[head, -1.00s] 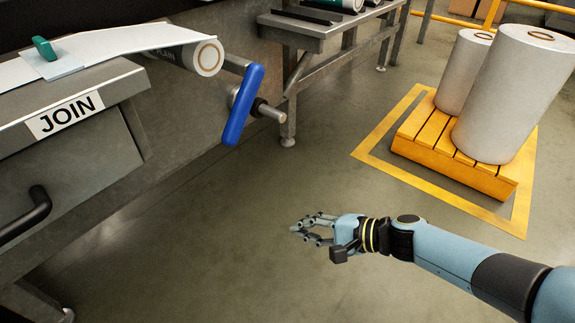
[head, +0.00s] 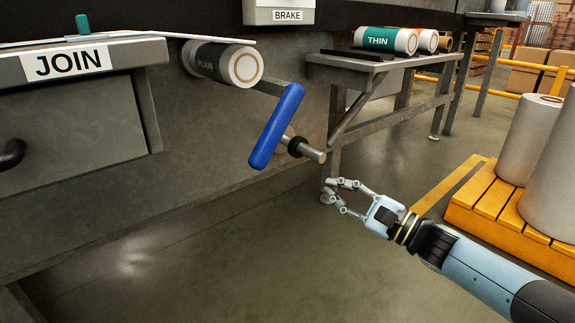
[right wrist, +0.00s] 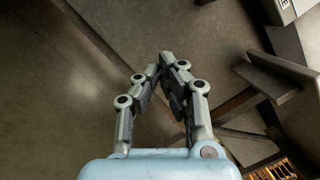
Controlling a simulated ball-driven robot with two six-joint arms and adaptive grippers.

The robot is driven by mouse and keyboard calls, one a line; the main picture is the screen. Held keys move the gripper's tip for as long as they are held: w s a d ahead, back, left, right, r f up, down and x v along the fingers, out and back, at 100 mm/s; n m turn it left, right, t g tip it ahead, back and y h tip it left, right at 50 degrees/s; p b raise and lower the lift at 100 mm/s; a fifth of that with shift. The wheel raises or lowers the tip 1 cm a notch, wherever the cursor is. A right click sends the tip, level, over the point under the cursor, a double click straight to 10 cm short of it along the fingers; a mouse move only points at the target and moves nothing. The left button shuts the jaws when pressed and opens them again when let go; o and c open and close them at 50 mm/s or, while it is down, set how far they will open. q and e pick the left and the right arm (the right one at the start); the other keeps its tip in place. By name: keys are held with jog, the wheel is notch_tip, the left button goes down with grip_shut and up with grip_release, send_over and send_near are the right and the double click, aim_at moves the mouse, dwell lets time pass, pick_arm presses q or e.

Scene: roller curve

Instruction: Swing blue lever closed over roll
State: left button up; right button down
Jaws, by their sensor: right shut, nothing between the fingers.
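The blue lever (head: 276,126) is mounted on a grey metal shaft (head: 312,154) that sticks out from the machine. It hangs tilted, its upper end toward the right, below and to the right of the roll. The roll (head: 222,63), marked PLAIN with a pale end face, lies on the machine's side just under the white sheet. My right gripper (head: 334,196) is to the right of and below the lever, apart from it, empty. In the right wrist view its fingertips (right wrist: 168,62) are together. The left gripper is not in view.
A grey side table (head: 380,66) bears a roll marked THIN (head: 385,40) and other rolls. An orange pallet (head: 500,215) with big pale rolls stands at the right. A JOIN ledge (head: 100,52) juts out at the left. The floor below the lever is clear.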

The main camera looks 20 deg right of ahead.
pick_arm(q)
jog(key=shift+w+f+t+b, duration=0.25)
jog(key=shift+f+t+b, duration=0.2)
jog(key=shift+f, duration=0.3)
pick_arm(e)
jog(key=w+a+r, duration=0.4)
jog(key=w+a, duration=0.3)
jog(key=a, duration=0.1)
jog(key=shift+w, duration=0.2)
jog(key=shift+f, duration=0.1)
